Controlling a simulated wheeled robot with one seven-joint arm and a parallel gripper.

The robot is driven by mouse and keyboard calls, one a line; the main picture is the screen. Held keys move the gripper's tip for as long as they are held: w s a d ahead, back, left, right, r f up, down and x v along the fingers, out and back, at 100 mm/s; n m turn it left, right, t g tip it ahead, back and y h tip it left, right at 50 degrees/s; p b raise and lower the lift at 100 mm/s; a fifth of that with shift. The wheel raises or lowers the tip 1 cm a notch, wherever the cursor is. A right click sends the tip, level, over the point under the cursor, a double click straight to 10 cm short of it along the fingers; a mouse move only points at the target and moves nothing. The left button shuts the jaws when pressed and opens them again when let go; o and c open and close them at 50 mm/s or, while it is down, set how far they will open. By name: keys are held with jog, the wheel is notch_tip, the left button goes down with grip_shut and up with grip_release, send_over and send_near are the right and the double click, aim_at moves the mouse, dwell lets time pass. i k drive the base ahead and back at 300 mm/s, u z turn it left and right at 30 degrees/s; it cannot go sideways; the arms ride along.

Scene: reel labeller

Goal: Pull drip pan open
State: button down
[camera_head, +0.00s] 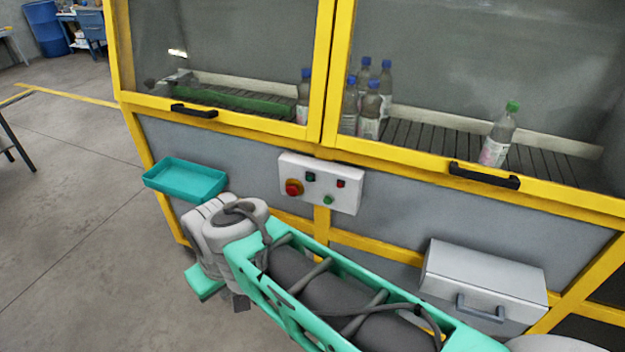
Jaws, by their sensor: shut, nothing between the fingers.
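I cannot tell for sure which part is the drip pan. A shallow teal tray (186,180) sticks out from the machine's grey front panel at the left. A light grey box (484,275) with a bar handle (480,307) is on the front at the lower right; its lid looks shut. My teal and grey arm reaches from the lower right toward the lower middle and covers part of the machine's lower front. Its wrist end is below and right of the teal tray. My gripper's fingers are hidden, so their place relative to these parts does not show.
The yellow-framed machine has two windows with black handles (194,111) (484,175), and several bottles stand inside. A white control box (320,183) with a red stop button projects above my arm. Bare concrete floor (80,240) lies open at the left.

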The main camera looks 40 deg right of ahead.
aim_at(503, 306)
jog(key=z, duration=1.7)
jog(key=k, duration=0.6)
jog(key=u, duration=0.05)
